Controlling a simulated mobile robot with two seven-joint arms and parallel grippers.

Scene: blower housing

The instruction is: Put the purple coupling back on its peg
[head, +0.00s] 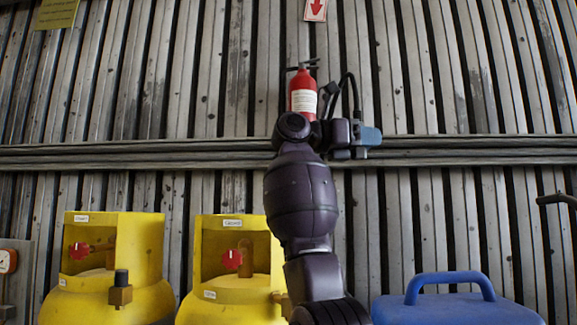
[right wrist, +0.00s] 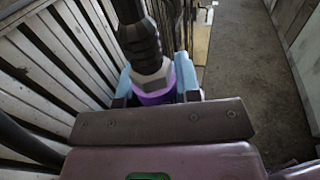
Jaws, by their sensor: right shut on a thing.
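The purple coupling (right wrist: 155,98) shows in the right wrist view as a purple ring below a grey collar and a black ribbed hose end (right wrist: 138,40). The light blue fingers of my right gripper (right wrist: 158,88) stand on both sides of it, shut on it. In the head view my right gripper (head: 366,138) is raised in front of the slatted wall, right of the fire extinguisher; the coupling is not discernible there. A black hose (head: 352,88) loops above the gripper. I cannot make out the peg in either view. My left gripper is not in view.
A red fire extinguisher (head: 302,92) is close behind my right wrist. A horizontal rail (head: 450,150) crosses the slatted wall. Below are two yellow gas cylinders (head: 105,300) with red knobs and a blue case (head: 455,308) with a handle. The right wrist view shows bare floor (right wrist: 245,70).

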